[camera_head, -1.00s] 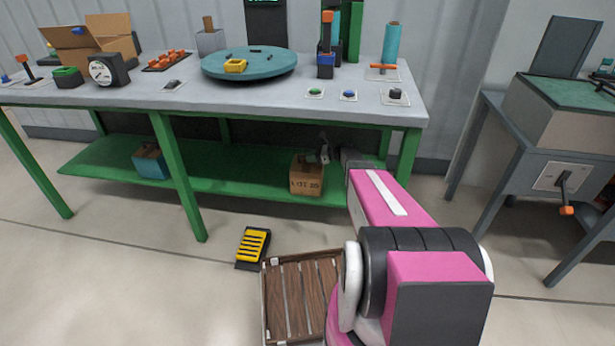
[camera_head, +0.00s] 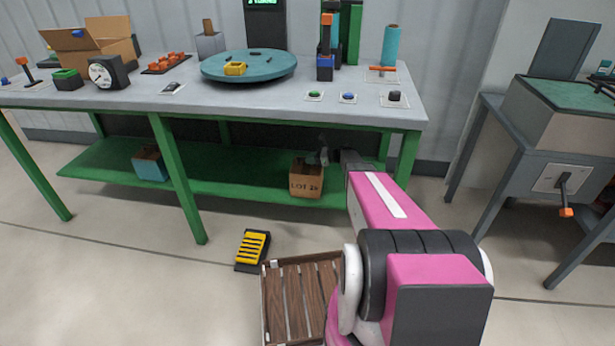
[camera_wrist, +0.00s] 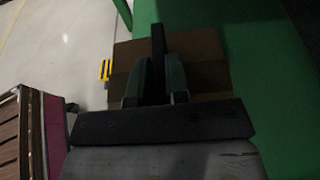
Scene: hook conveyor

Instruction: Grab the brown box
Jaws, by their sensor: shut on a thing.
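The brown box (camera_head: 306,180), marked with a LOT label, stands on the green lower shelf of the workbench, near its right end. My gripper (camera_head: 324,156) reaches in under the bench top from the right and is at the box's upper right edge. In the wrist view the brown box (camera_wrist: 209,46) lies under and around the fingers, and my gripper (camera_wrist: 156,82) is shut on its upper part. The fingers and the dark wrist hide part of the box, and the exact contact is too dark to make out.
The bench top (camera_head: 200,98) hangs over the shelf (camera_head: 230,186); a green leg (camera_head: 406,158) stands right of the box. A teal-and-brown box (camera_head: 150,164) is further left. A yellow pedal (camera_head: 253,248) and wooden crate (camera_head: 264,300) are on the floor in front.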

